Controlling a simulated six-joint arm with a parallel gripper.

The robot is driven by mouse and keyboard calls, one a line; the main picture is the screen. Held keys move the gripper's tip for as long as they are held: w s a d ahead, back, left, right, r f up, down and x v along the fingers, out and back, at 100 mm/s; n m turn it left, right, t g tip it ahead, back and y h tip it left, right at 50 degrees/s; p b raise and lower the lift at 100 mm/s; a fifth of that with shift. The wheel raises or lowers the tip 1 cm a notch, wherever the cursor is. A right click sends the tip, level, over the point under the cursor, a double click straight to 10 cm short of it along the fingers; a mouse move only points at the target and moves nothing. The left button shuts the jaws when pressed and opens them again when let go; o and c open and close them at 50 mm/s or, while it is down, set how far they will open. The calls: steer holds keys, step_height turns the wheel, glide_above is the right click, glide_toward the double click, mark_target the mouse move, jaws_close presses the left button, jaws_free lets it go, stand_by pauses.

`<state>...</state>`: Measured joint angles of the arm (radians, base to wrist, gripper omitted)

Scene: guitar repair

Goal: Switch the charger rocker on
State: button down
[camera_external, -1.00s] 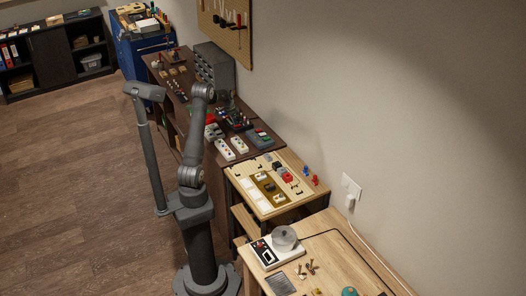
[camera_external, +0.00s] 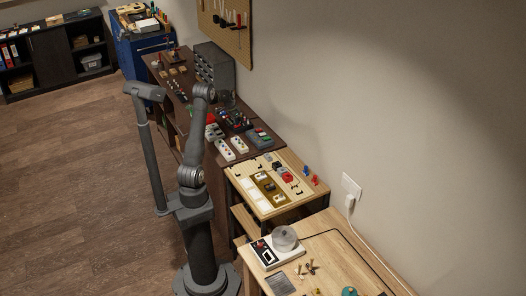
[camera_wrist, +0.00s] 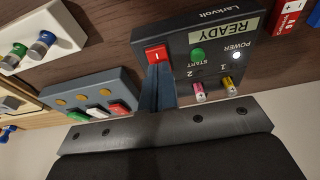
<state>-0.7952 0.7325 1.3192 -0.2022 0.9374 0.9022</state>
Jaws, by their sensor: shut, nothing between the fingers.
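The dark grey charger (camera_wrist: 185,30) shows at the top of the wrist view, its lettering upside down. Its red rocker (camera_wrist: 157,52) has a white line mark and sits at the charger's left. The display (camera_wrist: 225,30) reads READY. The power light (camera_wrist: 236,55) glows white. A green start button (camera_wrist: 197,55) is right of the rocker. My gripper (camera_wrist: 157,68) is shut and empty, its fingertips at the rocker's lower edge in the picture. I cannot tell whether they press on it. In the external view I cannot make out my fingertips behind the arm.
Two small coloured plugs (camera_wrist: 198,92) (camera_wrist: 227,83) stand on the charger right of my fingers. A blue-grey box with coloured switches (camera_wrist: 95,98) lies close left. A white box with knobs (camera_wrist: 38,40) is farther left. A red block (camera_wrist: 290,17) is at upper right.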

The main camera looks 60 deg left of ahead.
steer(key=v, duration=0.5)
steer(key=shift+r, duration=0.1)
steer(key=s+r, duration=0.4)
steer(key=r, duration=0.3)
steer(key=shift+r, duration=0.3)
steer(key=shift+s, duration=0.1)
glide_above(235, 126)
steer(key=x, duration=0.2)
steer(key=s+x, duration=0.1)
steer(key=x, duration=0.2)
steer(key=s+x, duration=0.1)
steer(key=x, duration=0.2)
steer(key=shift+w+f, duration=0.2)
steer(key=shift+f, duration=0.25)
steer(key=v, duration=0.7)
steer(key=shift+r, duration=0.2)
